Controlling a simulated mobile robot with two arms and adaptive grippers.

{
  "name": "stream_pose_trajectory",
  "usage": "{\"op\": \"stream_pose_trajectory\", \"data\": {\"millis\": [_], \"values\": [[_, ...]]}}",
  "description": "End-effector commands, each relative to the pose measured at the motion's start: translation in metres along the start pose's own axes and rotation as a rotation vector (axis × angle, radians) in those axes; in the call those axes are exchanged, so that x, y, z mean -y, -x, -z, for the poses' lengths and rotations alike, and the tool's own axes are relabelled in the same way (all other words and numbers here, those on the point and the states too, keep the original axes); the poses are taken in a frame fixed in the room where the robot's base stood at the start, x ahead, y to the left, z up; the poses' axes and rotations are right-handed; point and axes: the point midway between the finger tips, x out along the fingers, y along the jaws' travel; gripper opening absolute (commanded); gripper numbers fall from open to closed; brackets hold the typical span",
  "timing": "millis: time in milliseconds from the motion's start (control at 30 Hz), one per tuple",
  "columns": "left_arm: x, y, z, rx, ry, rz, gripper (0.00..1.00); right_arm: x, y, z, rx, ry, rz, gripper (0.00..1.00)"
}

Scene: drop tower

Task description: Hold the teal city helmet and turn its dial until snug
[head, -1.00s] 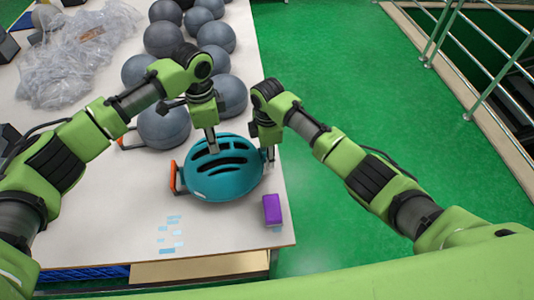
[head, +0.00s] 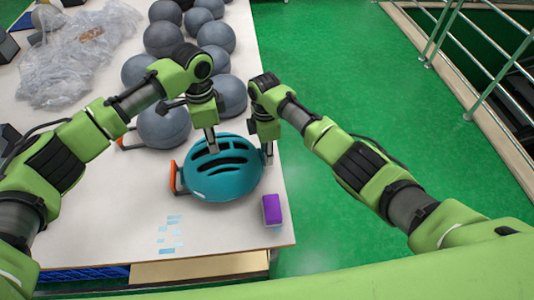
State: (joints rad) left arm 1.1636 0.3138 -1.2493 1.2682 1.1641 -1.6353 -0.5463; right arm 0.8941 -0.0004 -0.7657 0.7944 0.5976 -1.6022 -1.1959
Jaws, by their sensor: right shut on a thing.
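The teal city helmet (head: 222,178) lies on the white table, its vented shell facing up and an orange-edged strap or bracket at its left side. My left gripper (head: 212,147) points down at the top of the shell, with its fingertips at the vents; whether it is open or shut is hard to see. My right gripper (head: 267,152) is at the helmet's right rear edge, by the table's right edge, and is shut on a part there, which looks to be the dial. The dial itself is hidden behind the fingers.
A purple block (head: 272,209) stands right of the helmet near the table corner. Several grey ball-like helmets (head: 163,127) fill the table behind. Clear plastic wrap (head: 75,60) lies at the back left. Light blue strips (head: 170,235) lie on the white table (head: 120,225), bare at front left.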

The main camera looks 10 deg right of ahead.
Motion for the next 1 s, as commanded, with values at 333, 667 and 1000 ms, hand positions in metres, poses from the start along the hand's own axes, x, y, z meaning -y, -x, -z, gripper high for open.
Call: {"op": "stream_pose_trajectory", "data": {"millis": [333,667,1000], "values": [[-0.0012,-0.0043,-0.0020,0.006,0.000,-0.004,0.15,0.0016,-0.0011,-0.0003,0.000,0.001,0.037,0.01],[-0.0011,-0.0044,-0.0021,0.006,0.001,-0.004,0.15,0.0015,-0.0009,-0.0001,0.000,0.001,0.036,0.40],[-0.0012,-0.0043,-0.0021,0.006,0.001,-0.004,0.15,0.0000,0.0067,0.0003,-0.001,0.001,0.032,0.40]]}}
